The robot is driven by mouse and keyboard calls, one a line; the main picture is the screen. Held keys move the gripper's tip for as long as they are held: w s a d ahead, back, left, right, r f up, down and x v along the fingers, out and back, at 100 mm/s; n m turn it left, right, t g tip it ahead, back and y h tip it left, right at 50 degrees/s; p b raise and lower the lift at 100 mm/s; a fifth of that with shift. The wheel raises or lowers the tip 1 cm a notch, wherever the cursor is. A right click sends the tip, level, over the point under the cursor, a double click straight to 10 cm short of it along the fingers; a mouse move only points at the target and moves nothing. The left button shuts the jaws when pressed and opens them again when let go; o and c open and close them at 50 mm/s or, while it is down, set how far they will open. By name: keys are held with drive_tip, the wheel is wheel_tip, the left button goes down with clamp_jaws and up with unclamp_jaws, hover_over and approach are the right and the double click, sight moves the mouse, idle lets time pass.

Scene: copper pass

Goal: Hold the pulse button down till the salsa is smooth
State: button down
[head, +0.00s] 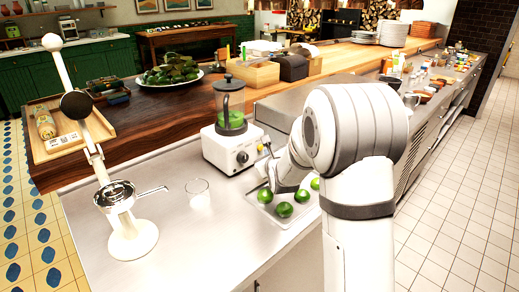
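The blender stands on the steel counter, with a white base (228,148), a dial on its front and a clear jug with a black lid (228,83). Green salsa (232,120) fills the lower part of the jug; its texture is too small to judge. My gripper (267,150) is close to the right side of the blender base, mostly hidden by my white arm. I cannot tell whether its fingers are open or shut, or whether they touch the base. I cannot make out the pulse button.
A tray (267,205) with several limes (284,210) lies below my wrist. A clear glass (197,192) stands left of the blender, and a white lever press (128,222) further left. A plate of green produce (170,72) is on the wooden ledge behind.

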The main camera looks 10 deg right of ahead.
idle(0.5)
drive_tip(key=shift+w+a+b, duration=0.25)
drive_tip(key=shift+w+b, duration=0.15)
drive_tip(key=shift+b, duration=0.1)
drive_tip(key=shift+w+a+b, duration=0.3)
drive_tip(key=shift+w, duration=0.05)
idle(0.6)
drive_tip(key=shift+s+d, duration=0.1)
drive_tip(key=shift+d, duration=0.05)
idle(2.7)
drive_tip(key=shift+s+d+b, duration=0.4)
drive_tip(key=shift+s+b, duration=0.2)
drive_tip(key=shift+b, duration=0.1)
drive_tip(key=shift+s+d+f+b, duration=0.15)
drive_tip(key=shift+s+d+b, duration=0.2)
drive_tip(key=shift+s+b, duration=0.1)
drive_tip(key=shift+s+d+b, duration=0.3)
drive_tip(key=shift+s+d, duration=0.25)
drive_tip(key=shift+s, duration=0.25)
drive_tip(key=shift+s+d+b, duration=0.3)
drive_tip(key=shift+s+d, duration=0.25)
drive_tip(key=shift+s, duration=0.25)
